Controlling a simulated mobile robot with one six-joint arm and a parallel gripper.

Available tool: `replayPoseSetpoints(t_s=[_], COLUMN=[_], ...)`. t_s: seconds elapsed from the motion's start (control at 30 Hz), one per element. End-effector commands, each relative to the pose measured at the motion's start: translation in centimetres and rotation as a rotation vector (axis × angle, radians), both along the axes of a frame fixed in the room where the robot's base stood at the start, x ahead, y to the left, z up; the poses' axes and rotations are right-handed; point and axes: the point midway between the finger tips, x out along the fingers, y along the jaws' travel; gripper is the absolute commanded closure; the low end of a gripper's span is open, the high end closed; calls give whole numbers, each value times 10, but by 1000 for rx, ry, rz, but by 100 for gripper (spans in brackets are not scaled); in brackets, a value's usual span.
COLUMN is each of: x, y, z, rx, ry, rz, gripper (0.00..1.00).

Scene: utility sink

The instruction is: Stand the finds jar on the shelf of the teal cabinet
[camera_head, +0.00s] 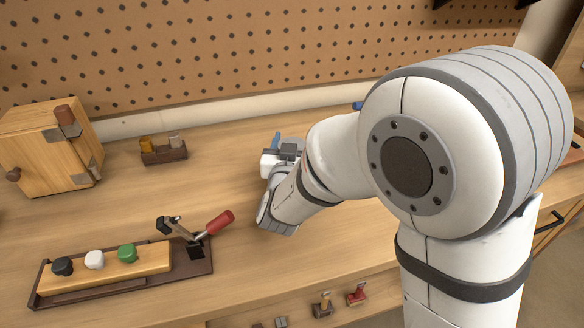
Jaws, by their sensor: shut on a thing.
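My arm reaches over the wooden workbench, and my gripper (287,147) is partly in view behind my wrist, low over the middle of the bench. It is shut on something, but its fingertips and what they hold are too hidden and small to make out. I cannot pick out the finds jar for certain. No teal cabinet is clearly visible. A small blue piece shows behind my arm near the back of the bench, and I cannot tell what it belongs to.
A wooden cabinet (48,150) with a round knob stands at the left. Near it is a dark block (164,155) with small fittings. A toggle clamp with a red handle (219,222) and a board (105,275) with three coloured knobs lie in front. A pegboard (220,50) rises behind.

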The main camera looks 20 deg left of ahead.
Motion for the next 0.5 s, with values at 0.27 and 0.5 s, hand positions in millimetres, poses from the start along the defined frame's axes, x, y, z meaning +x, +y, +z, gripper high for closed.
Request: replayPoseSetpoints(t_s=[0.27,0.5], x=[0,0], y=[0,0], z=[0,1], rx=[0,0], ry=[0,-1], rz=[0,-1], gripper=[87,95])
